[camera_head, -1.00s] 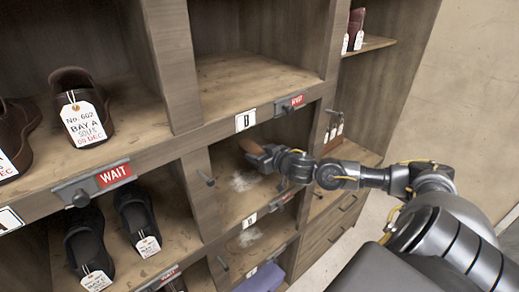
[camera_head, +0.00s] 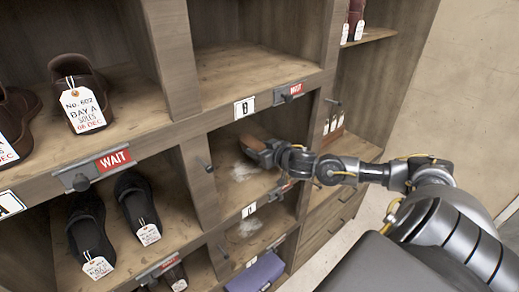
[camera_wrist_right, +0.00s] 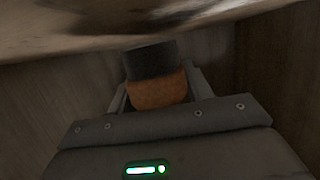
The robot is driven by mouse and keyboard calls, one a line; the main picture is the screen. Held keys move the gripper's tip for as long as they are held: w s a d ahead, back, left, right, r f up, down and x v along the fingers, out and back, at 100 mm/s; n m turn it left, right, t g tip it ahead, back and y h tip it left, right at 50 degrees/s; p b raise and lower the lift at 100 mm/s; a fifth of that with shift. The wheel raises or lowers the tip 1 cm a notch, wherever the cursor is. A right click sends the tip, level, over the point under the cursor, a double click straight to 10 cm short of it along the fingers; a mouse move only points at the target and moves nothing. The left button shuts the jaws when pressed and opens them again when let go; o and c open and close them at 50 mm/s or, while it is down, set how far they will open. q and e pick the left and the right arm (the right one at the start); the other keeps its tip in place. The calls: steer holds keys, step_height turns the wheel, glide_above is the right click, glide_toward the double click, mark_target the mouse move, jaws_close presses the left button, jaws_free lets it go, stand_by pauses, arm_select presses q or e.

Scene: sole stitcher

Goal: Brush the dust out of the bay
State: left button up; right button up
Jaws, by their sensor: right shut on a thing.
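My right gripper (camera_head: 262,153) reaches into the bay below the B label (camera_head: 244,107). It is shut on a brush, whose brown wooden part (camera_head: 250,142) shows just beyond the fingers. In the right wrist view the brush's orange-brown handle (camera_wrist_right: 158,92) sits between the two fingers, with a dark part (camera_wrist_right: 150,62) beyond it. A pale dust patch (camera_head: 241,173) lies on that bay's floor, below and left of the gripper. Whether the brush touches the floor cannot be told. A second dust patch (camera_head: 248,227) lies in the bay underneath. My left gripper is out of view.
Wooden dividers and shelf edges closely frame the bay. Tagged dark shoes (camera_head: 90,235) stand in bays to the left. A purple item (camera_head: 257,274) lies lower down.

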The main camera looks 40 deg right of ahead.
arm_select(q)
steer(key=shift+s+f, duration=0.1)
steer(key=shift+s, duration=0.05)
arm_select(e)
steer(key=shift+f, duration=0.15)
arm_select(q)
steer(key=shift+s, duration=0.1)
arm_select(e)
steer(key=shift+a, duration=0.35)
steer(key=shift+a+p, duration=0.35)
steer(key=shift+a, duration=1.25)
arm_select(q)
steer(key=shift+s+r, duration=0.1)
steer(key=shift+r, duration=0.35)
arm_select(e)
steer(key=shift+a, duration=0.15)
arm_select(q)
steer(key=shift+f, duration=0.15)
arm_select(e)
steer(key=shift+a, duration=1.9)
